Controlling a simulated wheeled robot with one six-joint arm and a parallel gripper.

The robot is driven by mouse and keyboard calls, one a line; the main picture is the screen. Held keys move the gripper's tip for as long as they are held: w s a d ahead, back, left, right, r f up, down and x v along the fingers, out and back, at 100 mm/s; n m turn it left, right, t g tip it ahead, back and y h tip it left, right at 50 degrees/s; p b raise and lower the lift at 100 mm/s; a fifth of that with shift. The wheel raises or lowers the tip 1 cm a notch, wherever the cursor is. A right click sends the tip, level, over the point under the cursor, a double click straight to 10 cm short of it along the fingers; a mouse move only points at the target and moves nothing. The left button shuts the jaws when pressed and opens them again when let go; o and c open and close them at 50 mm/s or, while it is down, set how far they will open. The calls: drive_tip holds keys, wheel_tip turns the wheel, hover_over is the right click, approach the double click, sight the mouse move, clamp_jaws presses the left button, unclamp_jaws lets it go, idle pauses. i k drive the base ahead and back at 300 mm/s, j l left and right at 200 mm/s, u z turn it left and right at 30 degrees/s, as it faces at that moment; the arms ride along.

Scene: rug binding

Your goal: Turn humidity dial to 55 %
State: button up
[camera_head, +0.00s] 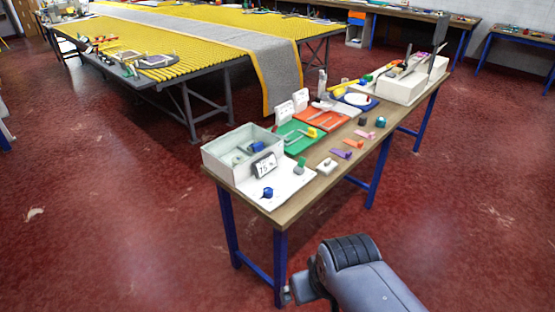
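A small blue dial (267,193) sits on a white board (292,187) at the near left end of a wooden table. Its pointer setting is too small to read. A small tilted display (265,165) behind the dial reads what looks like 75 %. It leans by the front of a pale, open-topped box (237,150). My grey arm reaches in from the bottom right. Its end, which seems to be my gripper (290,295), is low beside the near table legs, apart from the dial. The fingers are too small and turned away to show whether they are open.
The wooden table (329,182) also holds a green mat (296,140), a red mat (322,118), several small coloured blocks and a long white box (402,85). A large yellow slatted table (190,50) with a grey rug stands behind. The red floor at left and right is clear.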

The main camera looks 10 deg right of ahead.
sight(268, 191)
drive_tip(key=i+l, duration=0.2)
drive_tip(key=i, duration=0.2)
drive_tip(key=i+l, duration=0.2)
drive_tip(key=i, duration=0.2)
drive_tip(key=i+l, duration=0.25)
drive_tip(key=i+z, duration=0.05)
drive_tip(key=i, duration=0.05)
